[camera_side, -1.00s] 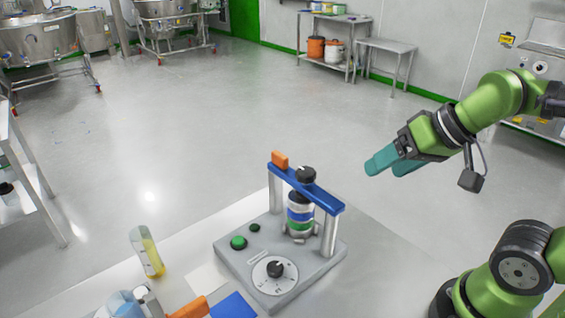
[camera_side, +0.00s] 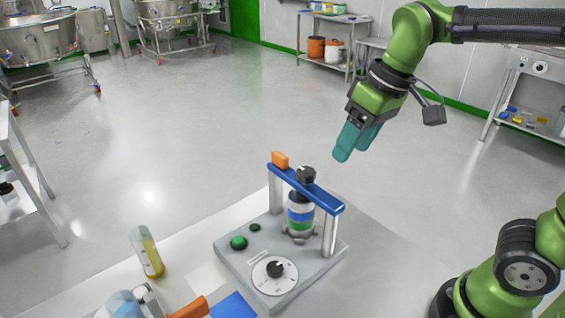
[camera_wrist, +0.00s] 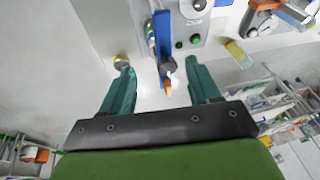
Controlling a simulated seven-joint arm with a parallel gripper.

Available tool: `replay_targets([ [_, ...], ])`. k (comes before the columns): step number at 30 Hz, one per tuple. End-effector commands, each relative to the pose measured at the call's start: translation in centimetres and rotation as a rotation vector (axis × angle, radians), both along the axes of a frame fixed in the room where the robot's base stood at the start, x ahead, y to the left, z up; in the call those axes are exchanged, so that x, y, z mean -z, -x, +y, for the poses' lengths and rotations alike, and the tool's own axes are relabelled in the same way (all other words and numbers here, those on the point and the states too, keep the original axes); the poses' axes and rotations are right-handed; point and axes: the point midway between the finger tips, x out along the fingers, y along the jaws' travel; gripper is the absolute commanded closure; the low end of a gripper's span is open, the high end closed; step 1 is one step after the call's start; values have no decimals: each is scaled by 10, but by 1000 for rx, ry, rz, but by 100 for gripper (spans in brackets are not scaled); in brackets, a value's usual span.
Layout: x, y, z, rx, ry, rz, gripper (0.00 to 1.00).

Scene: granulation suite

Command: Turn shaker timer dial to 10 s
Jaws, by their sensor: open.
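The shaker (camera_side: 235,262) is a grey base with two posts and a blue crossbar (camera_side: 318,192); a banded jar (camera_side: 300,216) stands clamped under the bar. Its timer dial (camera_side: 275,269) is a black knob on a white round scale at the front of the base; the scale marks are too small to read. In the wrist view the dial (camera_wrist: 199,5) is at the top edge, partly cut off. My gripper (camera_side: 347,157) has teal fingers and hangs above and behind the shaker, pointing down. In the wrist view its fingers (camera_wrist: 160,84) are apart with nothing held between them.
A tilted tube of yellow liquid (camera_side: 148,253) stands left of the shaker. A blue pad (camera_side: 233,306) and a white sheet (camera_side: 207,280) lie near the front. An orange lever (camera_side: 280,159) sticks up from the crossbar's left end. Table right of the shaker is bare.

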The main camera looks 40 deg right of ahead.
Motion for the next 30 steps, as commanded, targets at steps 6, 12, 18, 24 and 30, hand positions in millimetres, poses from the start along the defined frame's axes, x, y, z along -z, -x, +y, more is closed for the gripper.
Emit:
replay_targets([
  [6, 2, -51, 49, -288, 158, 215, 39],
  [12, 23, -83, 110, -505, 291, 386, 39],
  [18, 55, -92, 171, -650, 388, 505, 39],
  [24, 72, -89, 199, -706, 422, 551, 39],
  [30, 82, -86, 198, -713, 427, 559, 39],
])
